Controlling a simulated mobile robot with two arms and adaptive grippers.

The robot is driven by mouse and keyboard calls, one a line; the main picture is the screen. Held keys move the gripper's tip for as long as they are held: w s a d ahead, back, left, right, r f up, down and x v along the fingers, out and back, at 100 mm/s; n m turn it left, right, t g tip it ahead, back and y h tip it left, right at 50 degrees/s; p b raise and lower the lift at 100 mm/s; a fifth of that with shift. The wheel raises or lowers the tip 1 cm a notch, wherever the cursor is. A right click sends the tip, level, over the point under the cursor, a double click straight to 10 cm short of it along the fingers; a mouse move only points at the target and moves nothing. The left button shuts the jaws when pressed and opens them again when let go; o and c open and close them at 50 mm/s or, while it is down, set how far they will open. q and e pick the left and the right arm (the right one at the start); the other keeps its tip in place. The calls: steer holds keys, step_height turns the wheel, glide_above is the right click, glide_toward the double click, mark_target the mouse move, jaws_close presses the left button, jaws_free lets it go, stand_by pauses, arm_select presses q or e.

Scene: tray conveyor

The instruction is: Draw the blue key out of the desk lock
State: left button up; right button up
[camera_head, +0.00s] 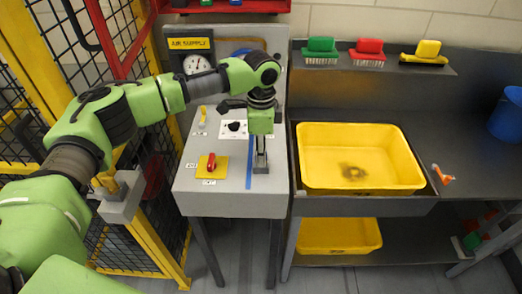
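My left arm comes in from the left and bends down over the grey desk (222,200). My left gripper (261,166) points down near the desk's right edge, with its fingertips close to the desk top. The fingers appear close together, but the view is too small to show a gap or anything between them. I cannot make out the blue key or the desk lock; the gripper may hide them. A blue strip (250,170) runs along the desk top just left of the gripper. My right gripper is not in view.
A red switch on a yellow plate (211,166) and a black knob on a white plate (234,127) sit left of the gripper. An air supply panel with a gauge (197,65) stands behind. A yellow tub (313,181) is to the right. Yellow-framed mesh fencing is at left.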

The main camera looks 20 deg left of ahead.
arm_select(q)
steer(key=shift+f, duration=0.25)
jaws_close()
steer(key=shift+r, duration=0.15)
steer(key=shift+r+p, duration=0.75)
steer(key=shift+p, duration=0.45)
steer(key=shift+r+p, duration=0.8)
steer(key=shift+p, duration=0.3)
steer(key=shift+r, duration=0.15)
